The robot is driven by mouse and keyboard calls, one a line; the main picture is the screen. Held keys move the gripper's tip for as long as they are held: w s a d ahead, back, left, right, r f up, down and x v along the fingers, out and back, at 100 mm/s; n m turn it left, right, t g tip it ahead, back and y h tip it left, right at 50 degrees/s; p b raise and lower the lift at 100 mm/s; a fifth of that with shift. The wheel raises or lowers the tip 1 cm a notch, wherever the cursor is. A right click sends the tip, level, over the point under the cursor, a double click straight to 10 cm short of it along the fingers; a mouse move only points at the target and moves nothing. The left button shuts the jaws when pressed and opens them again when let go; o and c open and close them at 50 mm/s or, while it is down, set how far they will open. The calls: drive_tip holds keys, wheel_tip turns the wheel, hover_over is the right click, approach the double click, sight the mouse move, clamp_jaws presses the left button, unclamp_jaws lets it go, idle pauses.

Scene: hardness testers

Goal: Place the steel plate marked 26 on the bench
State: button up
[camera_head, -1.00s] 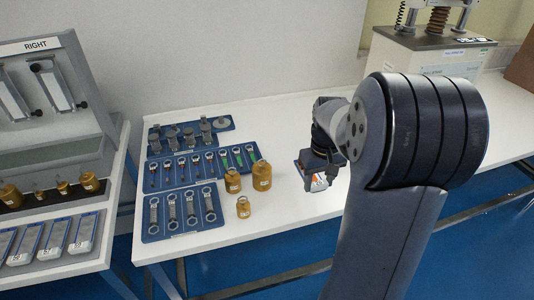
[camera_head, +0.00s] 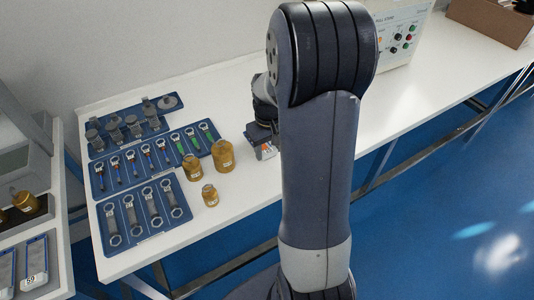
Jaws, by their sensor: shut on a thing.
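My gripper (camera_head: 260,136) is low over the white bench (camera_head: 235,190), just right of the brass weights and partly hidden behind my arm. It is shut on a small pale plate (camera_head: 266,151) with an orange mark. The number on the plate is too small to read. I cannot tell whether the plate touches the bench top or is held just above it.
Brass weights (camera_head: 223,156) stand left of my gripper. Blue trays (camera_head: 140,232) with wrenches, tools and grey metal pieces fill the bench's left end. A tester (camera_head: 405,45) and a brown box (camera_head: 492,20) stand far right. Bench between is clear.

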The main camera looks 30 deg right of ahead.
drive_tip(key=shift+f, duration=1.4)
drive_tip(key=shift+f, duration=0.15)
drive_tip(key=o, duration=1.1)
wheel_tip(320, 180, up, 12)
drive_tip(key=shift+r+p, duration=0.15)
drive_tip(key=shift+p, duration=0.3)
